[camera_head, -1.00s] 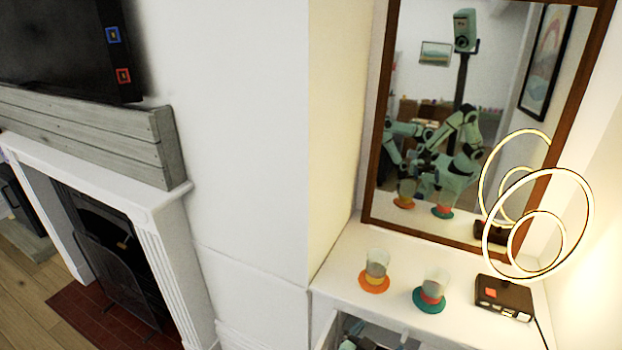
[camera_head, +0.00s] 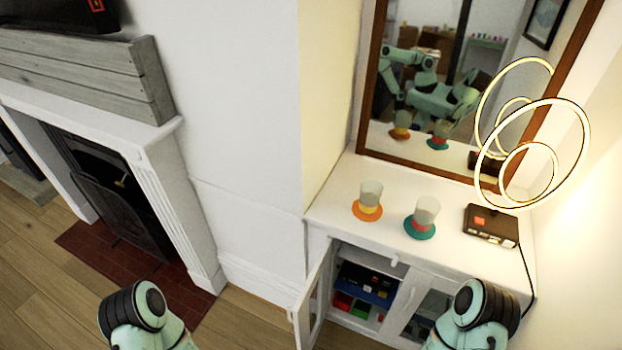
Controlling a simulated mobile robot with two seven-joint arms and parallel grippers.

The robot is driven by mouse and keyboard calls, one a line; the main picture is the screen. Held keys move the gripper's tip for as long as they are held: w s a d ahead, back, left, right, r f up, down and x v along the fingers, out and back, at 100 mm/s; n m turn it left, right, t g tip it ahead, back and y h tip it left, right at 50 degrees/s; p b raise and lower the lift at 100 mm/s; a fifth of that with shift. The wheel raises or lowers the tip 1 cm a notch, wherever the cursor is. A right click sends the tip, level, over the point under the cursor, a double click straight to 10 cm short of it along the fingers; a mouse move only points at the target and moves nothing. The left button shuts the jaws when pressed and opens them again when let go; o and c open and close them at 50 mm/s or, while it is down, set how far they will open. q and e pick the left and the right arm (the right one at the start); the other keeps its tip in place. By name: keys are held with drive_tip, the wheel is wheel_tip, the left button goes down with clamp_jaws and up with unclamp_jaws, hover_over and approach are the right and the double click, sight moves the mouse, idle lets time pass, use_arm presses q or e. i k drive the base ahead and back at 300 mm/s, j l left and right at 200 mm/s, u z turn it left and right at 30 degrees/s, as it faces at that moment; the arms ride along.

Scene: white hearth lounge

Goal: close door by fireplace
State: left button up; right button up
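The white cabinet (camera_head: 340,200) stands right of the fireplace (camera_head: 165,160). Its left door (camera_head: 312,298) is swung open toward me, with a glazed panel in a white frame. The right door (camera_head: 428,312) is shut or nearly so. Through the opening, shelves show a blue box (camera_head: 367,284) and red and green items below. Parts of my two arms show at the bottom edge, one left of the open door and one in front of the cabinet's right side. Neither gripper shows directly. The open door's lower end is near the bottom edge of the view.
Two glasses on coasters, one orange (camera_head: 367,208) and one teal (camera_head: 420,226), stand on the cabinet top. A black device (camera_head: 491,226) and a lit ring lamp (camera_head: 540,150) stand at the right. A framed mirror (camera_head: 425,100) is behind. Wooden floor (camera_head: 250,318) is clear left of the door.

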sight(308, 312)
drive_tip(key=j+z, duration=0.3)
drive_tip(key=j, duration=0.15)
drive_tip(key=j+z, duration=0.3)
drive_tip(key=j, duration=0.15)
drive_tip(key=k+j+z, duration=0.15)
drive_tip(key=j+z, duration=0.2)
drive_tip(key=k+j+z, duration=0.3)
drive_tip(key=j, duration=0.15)
drive_tip(key=z, duration=0.4)
drive_tip(key=i+j+z, duration=0.1)
drive_tip(key=z, duration=0.35)
drive_tip(key=j+z, duration=0.2)
drive_tip(key=z, duration=0.2)
drive_tip(key=i+j, duration=0.05)
